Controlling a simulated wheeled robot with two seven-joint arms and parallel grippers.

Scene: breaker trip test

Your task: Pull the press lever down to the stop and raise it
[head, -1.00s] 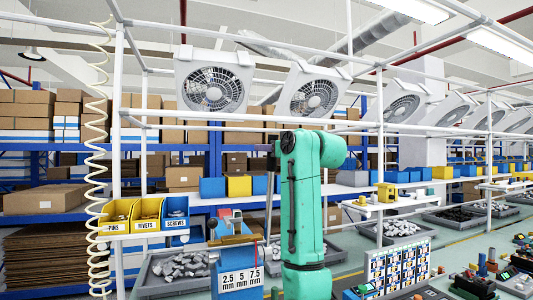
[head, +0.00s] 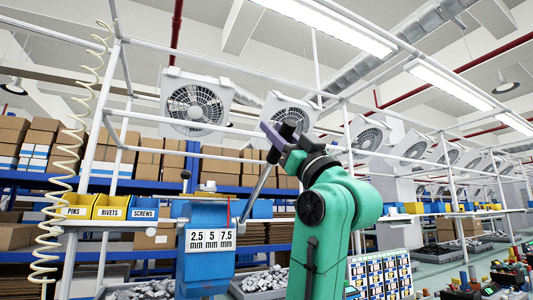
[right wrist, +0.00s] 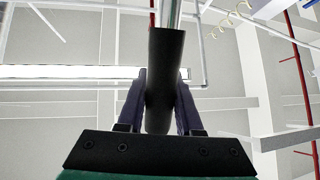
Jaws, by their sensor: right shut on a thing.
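The blue press (head: 207,240) stands left of centre in the head view, with a label reading 2.5, 5 and 7.5 mm on its front. Its metal lever rod (head: 257,188) slants up to the right from the press. The black lever handle (head: 288,130) is at the rod's upper end. My right gripper (head: 277,143) is shut on this handle, high above the press. In the right wrist view the black handle (right wrist: 167,70) lies between the two fingers of the gripper (right wrist: 161,82), with the metal rod beyond. My left gripper is not in view.
Yellow and blue bins (head: 110,208) for pins, rivets and screws hang to the left of the press. White frame posts (head: 100,150) and a coiled hose (head: 65,170) stand at the left. Fans (head: 197,103) hang behind. Grey trays of metal parts (head: 262,282) lie low behind the press.

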